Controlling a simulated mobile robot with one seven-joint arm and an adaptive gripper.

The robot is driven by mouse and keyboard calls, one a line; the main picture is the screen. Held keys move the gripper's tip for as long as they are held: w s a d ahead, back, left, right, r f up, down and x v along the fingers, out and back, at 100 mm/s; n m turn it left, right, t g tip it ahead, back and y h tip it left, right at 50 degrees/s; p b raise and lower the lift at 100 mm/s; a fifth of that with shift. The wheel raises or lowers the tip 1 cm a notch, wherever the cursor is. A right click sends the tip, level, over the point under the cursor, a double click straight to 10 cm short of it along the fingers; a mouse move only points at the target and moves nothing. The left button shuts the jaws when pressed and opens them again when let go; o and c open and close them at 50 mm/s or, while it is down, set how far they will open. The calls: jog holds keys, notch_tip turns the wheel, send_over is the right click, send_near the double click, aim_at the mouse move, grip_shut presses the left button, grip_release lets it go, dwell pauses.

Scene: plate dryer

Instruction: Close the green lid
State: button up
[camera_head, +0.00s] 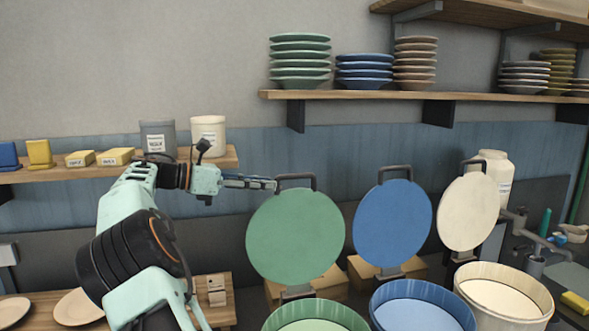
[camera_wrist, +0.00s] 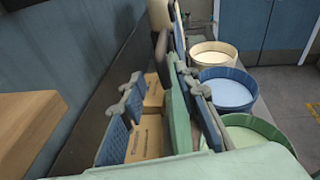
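The green lid (camera_head: 295,235) stands upright, hinged at the back of the green bin (camera_head: 318,318), which is open at the top. A dark handle (camera_head: 296,181) sits on the lid's top edge. My gripper (camera_head: 273,184) reaches in from the left, with its fingertips at the left side of that handle. In the wrist view my gripper (camera_wrist: 160,80) has its two fingers spread apart. The green lid (camera_wrist: 178,118) shows edge-on between them, nearer the right finger. The green bin (camera_wrist: 255,137) is at lower right there. I cannot tell whether a finger touches the lid or handle.
A blue lid (camera_head: 392,222) and a cream lid (camera_head: 468,211) stand upright to the right, behind the open blue bin (camera_head: 422,307) and cream bin (camera_head: 503,292). A wall shelf (camera_head: 370,95) with stacked plates is above. A lower shelf (camera_head: 60,173) holds boxes and canisters behind my arm.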

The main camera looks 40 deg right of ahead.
aim_at(309, 176)
jog(key=s+d+g, duration=0.1)
jog(key=d, duration=0.2)
jog(key=s+d+g+p, duration=0.1)
jog(key=s+d, duration=0.1)
jog(key=d, duration=0.1)
jog(key=s+d+r+n+h, duration=0.1)
jog(key=d, duration=0.2)
jog(key=shift+s+g+p, duration=0.3)
jog(key=shift+s+g, duration=0.05)
jog(key=shift+g, duration=0.05)
grip_shut()
